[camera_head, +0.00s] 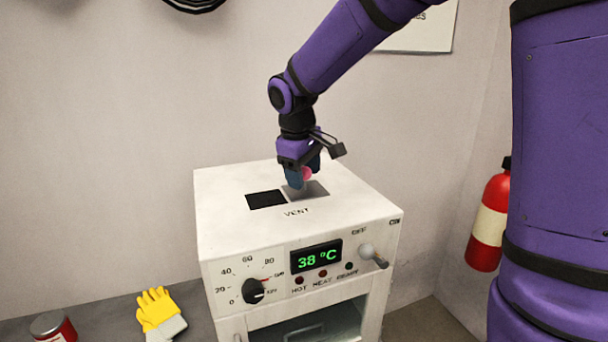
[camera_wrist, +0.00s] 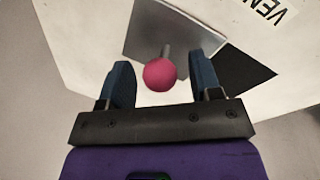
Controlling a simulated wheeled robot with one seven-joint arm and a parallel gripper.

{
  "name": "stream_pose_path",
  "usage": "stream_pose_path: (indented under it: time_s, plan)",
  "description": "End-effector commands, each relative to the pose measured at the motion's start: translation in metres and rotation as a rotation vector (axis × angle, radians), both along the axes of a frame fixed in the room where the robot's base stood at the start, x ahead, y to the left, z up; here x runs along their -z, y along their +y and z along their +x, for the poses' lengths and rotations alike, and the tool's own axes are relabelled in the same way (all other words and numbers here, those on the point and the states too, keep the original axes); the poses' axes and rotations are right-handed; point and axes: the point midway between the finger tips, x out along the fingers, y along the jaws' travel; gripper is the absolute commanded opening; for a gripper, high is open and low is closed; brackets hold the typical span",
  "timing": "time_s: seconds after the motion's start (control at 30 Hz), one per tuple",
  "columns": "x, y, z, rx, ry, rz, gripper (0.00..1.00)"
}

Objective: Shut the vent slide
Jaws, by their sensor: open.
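The vent slide (camera_head: 318,190) is a grey metal plate on top of the white oven-like box. It lies to the right of the dark vent opening (camera_head: 266,200), which shows uncovered. A pink-red ball knob (camera_wrist: 160,75) stands on a short stem on the slide in the wrist view. The slide plate (camera_wrist: 190,35) and dark opening (camera_wrist: 245,76) also show there. My gripper (camera_head: 303,181) points down over the slide. Its blue fingers (camera_wrist: 163,85) are open, one on each side of the knob, with gaps between. The knob is partly hidden by a finger in the head view.
The box (camera_head: 230,226) has a dial (camera_head: 253,291), a green "38 °C" display (camera_head: 316,257) and a lever (camera_head: 372,255) on its front. Yellow gloves (camera_head: 158,310) and a red can (camera_head: 52,327) lie at left. A fire extinguisher (camera_head: 489,222) hangs at right.

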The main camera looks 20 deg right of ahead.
Motion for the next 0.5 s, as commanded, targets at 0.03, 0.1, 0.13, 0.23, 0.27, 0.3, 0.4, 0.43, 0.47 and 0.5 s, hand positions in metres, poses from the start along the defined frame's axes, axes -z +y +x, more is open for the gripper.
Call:
stream_pose_path:
  time_s: [0.03,0.1,0.13,0.23,0.27,0.3,0.4,0.43,0.47,0.5]
  plan:
    - [0.0033,-0.0007,0.0002,0.0,0.001,0.0,0.58]
    - [0.0058,-0.001,0.0005,0.0,0.001,-0.001,0.58]
    - [0.0064,-0.0011,0.0006,0.0,0.0,0.0,0.58]
    - [0.0072,-0.0011,0.0007,0.0,0.0,0.0,0.58]
    - [0.0072,-0.0011,0.0007,0.0,-0.001,0.001,0.58]
    - [0.0071,-0.0011,0.0007,0.0,-0.001,0.001,0.58]
    - [0.007,-0.001,0.0006,0.0,0.0,0.0,0.56]
    - [0.0069,-0.001,0.0006,0.0,0.0,0.0,0.49]
    - [0.0069,-0.001,0.0006,0.0,0.0,0.0,0.42]
    - [0.0069,-0.001,0.0006,0.0,0.0,0.0,0.33]
